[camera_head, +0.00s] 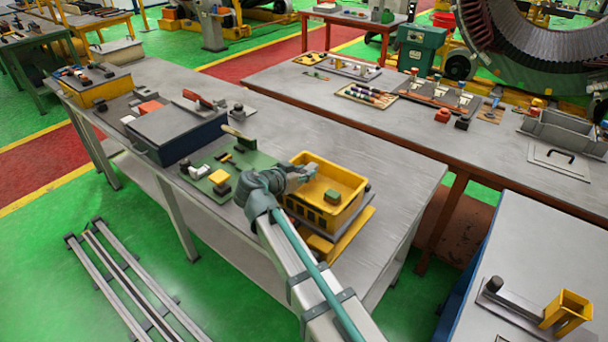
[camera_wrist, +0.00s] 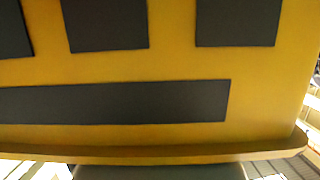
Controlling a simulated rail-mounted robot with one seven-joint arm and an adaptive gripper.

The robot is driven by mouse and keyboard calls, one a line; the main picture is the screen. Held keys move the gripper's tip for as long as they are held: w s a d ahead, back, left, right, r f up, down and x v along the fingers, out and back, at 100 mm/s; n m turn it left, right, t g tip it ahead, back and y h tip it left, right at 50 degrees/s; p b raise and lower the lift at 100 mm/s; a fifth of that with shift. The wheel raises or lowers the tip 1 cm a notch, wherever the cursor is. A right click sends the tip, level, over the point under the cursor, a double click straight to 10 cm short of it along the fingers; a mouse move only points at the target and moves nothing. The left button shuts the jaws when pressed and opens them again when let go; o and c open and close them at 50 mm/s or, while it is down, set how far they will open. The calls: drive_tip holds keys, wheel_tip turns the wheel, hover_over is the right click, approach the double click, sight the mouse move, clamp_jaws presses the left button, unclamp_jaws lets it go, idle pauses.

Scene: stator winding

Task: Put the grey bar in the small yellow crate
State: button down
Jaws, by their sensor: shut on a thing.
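The small yellow crate (camera_head: 357,184) stands on the grey workbench and is open at the top, with a green block (camera_head: 332,196) inside. My gripper (camera_head: 303,178) is at the crate's left rim and is shut on a small grey piece, which I take to be the grey bar; the bar's outline blends with the fingers. In the wrist view, a yellow wall (camera_wrist: 265,95) with dark rectangular panels fills most of the picture. A dark edge shows at the bottom, too cropped to identify. The fingertips are not visible there.
The grey workbench (camera_head: 400,165) also holds a green board (camera_head: 245,160) with small parts and a dark blue box (camera_head: 175,130) left of the crate. A yellow piece (camera_head: 350,232) lies beside and under the crate. A second bench (camera_head: 480,150) stands behind.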

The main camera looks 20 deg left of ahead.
drive_tip(key=shift+s+f, duration=0.1)
drive_tip(key=shift+f, duration=0.25)
drive_tip(key=c, duration=0.9)
unclamp_jaws()
drive_tip(key=shift+s+d+f, duration=0.1)
drive_tip(key=shift+f, duration=0.05)
drive_tip(key=shift+r+p, duration=0.8)
drive_tip(key=shift+p, duration=0.35)
drive_tip(key=b+v, duration=0.3)
drive_tip(key=v, duration=0.8)
drive_tip(key=shift+s+a+r+b, duration=0.2)
drive_tip(key=shift+s+a+b, duration=0.1)
drive_tip(key=shift+b, duration=0.1)
